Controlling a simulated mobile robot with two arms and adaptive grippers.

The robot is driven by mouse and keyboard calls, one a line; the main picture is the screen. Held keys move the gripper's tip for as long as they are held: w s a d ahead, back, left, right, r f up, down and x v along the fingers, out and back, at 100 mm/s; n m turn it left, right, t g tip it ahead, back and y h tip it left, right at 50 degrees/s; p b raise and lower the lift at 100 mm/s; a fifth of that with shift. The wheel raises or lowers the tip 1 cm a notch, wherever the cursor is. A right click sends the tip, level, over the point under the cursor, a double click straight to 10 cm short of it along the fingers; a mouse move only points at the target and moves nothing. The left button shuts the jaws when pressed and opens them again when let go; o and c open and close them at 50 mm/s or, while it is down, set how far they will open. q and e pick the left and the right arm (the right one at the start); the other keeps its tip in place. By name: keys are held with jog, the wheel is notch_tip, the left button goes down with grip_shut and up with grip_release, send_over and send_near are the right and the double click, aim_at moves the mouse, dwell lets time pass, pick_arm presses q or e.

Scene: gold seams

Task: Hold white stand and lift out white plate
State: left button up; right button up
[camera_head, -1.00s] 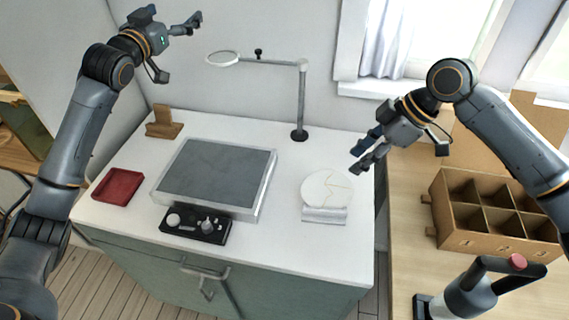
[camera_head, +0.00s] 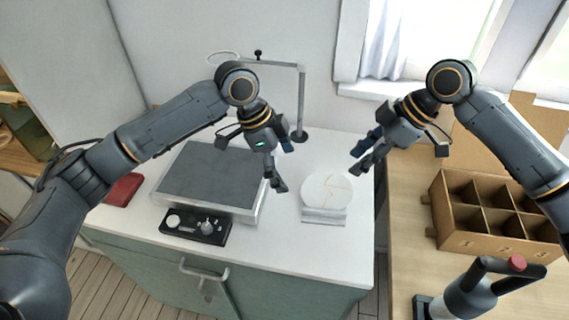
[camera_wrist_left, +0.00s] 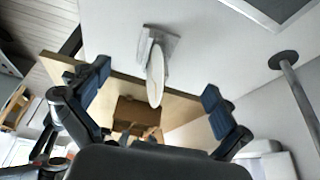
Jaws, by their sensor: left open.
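The white plate (camera_head: 327,190) with thin gold seams stands on edge in the white stand (camera_head: 324,215) at the right of the white worktop. My left gripper (camera_head: 281,166) is open and empty, left of the plate and apart from it. In the left wrist view the plate (camera_wrist_left: 156,76) shows nearly edge-on in the stand (camera_wrist_left: 163,43), between my spread left fingers (camera_wrist_left: 155,95) but farther off. My right gripper (camera_head: 360,160) is above and right of the plate. Its fingers look spread and empty.
A grey-topped slab (camera_head: 209,179) with a black control box (camera_head: 195,226) lies left of the stand. A lamp post (camera_head: 300,105) rises behind. A red tray (camera_head: 122,189) is partly behind my left arm. A divided wooden box (camera_head: 470,240) stands on the right table.

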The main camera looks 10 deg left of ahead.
aim_at(305, 201)
pick_arm(q)
jog(key=x, duration=1.3)
jog(key=shift+f, duration=0.3)
